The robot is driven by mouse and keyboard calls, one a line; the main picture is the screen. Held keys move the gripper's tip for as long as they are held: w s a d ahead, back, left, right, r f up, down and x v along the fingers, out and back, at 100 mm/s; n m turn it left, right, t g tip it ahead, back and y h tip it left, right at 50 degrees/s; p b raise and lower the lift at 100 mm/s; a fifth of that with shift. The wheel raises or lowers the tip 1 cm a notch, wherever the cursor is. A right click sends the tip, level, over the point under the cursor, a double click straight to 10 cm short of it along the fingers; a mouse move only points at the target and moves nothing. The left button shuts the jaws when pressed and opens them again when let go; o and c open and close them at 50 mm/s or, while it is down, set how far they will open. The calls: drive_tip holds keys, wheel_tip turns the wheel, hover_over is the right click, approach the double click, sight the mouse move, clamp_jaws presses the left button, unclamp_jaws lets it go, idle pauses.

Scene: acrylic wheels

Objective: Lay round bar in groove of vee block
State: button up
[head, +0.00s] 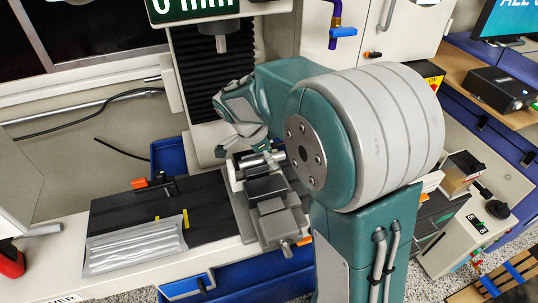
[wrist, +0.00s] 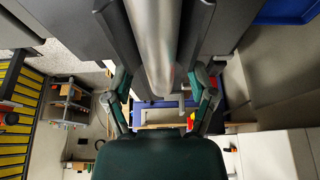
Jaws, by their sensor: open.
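The round bar (wrist: 153,40) is a smooth silver cylinder. In the wrist view it runs down from the top edge, and its rounded near end shows at the middle. Dark grey slanted faces, which look like the vee block (wrist: 122,45), flank the bar on both sides, and the bar appears to lie between them. Its contact with the groove is hidden. My gripper (wrist: 160,97) is open, with one finger on each side of the bar's near end and gaps to it. In the head view the bar (head: 258,160) shows small and silver by the vise, beneath my wrist.
A grey vise (head: 280,222) stands on the machine table under my arm. A black mat (head: 120,207) with a silver ribbed pad (head: 135,246) and an orange-handled clamp (head: 140,183) lies to the left. A machine spindle (head: 221,43) hangs above and behind.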

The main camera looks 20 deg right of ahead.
drive_tip(key=shift+d, duration=0.1)
drive_tip(key=shift+r, duration=0.15)
drive_tip(key=v, duration=1.1)
drive_tip(key=shift+a+r, duration=0.25)
drive_tip(key=shift+r, duration=0.05)
